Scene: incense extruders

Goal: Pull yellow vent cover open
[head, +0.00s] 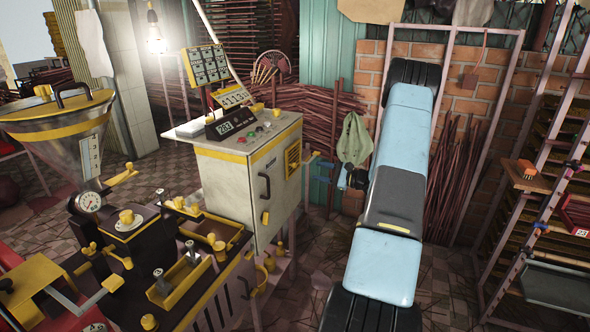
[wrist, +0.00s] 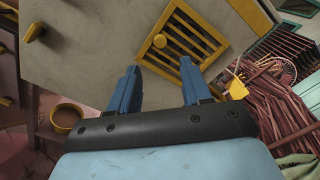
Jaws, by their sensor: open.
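The yellow vent cover (wrist: 182,43) is a square slatted grille on the pale cabinet's side face, at the upper middle of the wrist view. In the head view the vent cover (head: 293,157) is small, on the cabinet's right face. My gripper (wrist: 162,77) shows two blue fingers spread apart with nothing between them. They point toward the lower edge of the vent cover; whether they touch it cannot be told.
The pale cabinet (head: 222,168) carries displays on top and a dark door handle (head: 265,186). Yellow-trimmed machinery (head: 205,232) stands at left. Bundles of reddish sticks (head: 318,120) lean at the back. A rack (head: 548,150) stands at right.

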